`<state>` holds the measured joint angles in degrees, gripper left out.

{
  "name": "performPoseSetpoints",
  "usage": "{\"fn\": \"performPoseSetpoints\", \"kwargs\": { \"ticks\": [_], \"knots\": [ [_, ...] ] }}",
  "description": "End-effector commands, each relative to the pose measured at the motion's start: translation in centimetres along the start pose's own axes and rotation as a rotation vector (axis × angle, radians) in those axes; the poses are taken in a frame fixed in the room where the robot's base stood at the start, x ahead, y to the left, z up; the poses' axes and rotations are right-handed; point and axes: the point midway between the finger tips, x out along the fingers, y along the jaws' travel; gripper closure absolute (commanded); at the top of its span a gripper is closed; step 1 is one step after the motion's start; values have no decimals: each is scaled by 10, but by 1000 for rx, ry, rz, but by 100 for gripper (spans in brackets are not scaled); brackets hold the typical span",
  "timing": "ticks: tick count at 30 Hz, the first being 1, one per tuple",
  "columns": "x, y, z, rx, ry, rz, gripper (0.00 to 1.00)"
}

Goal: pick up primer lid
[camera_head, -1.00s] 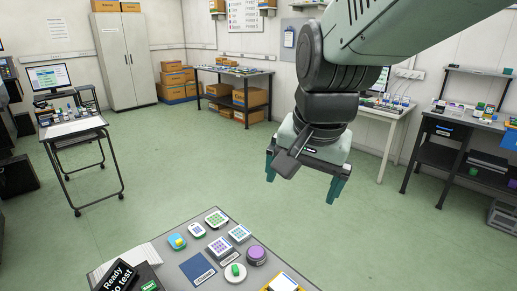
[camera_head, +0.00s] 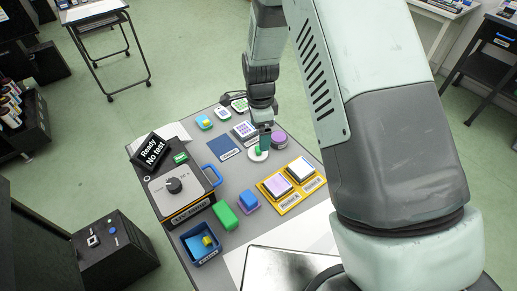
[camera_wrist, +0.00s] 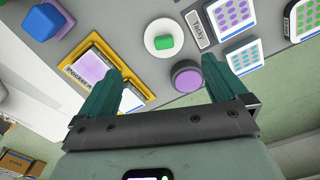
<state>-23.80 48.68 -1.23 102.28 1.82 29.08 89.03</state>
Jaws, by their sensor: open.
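No label in view reads "primer", so I cannot tell for sure which piece is the primer lid. A round purple lid-like piece (camera_head: 279,139) sits on the grey table; in the wrist view it (camera_wrist: 187,77) shows between my fingers, nearer the right one. A white round dish (camera_wrist: 150,45) with a green block (camera_wrist: 164,42) on it lies beyond it; in the head view this dish (camera_head: 254,156) is close to the purple piece. My gripper (camera_wrist: 168,85) is open and empty above the table. In the head view my gripper (camera_head: 265,138) partly covers the area beside the dish.
A yellow tray (camera_head: 270,193) with two pads lies nearby. A green block (camera_head: 226,215), a purple-blue block (camera_head: 248,203) and a dark blue bin (camera_head: 201,246) stand in front. A grey machine (camera_head: 177,191) stands at left. Dotted pads (camera_head: 244,131) lie behind.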

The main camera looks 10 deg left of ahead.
Motion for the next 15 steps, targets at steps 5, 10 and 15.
{"fn": "performPoseSetpoints", "kwargs": {
  "ticks": [5,10,15],
  "knots": [
    [28,0,0,0,-1,2,1],
    [40,-1,0,-1,-1,1,1],
    [63,-6,3,-1,-1,2,1]
  ]
}}
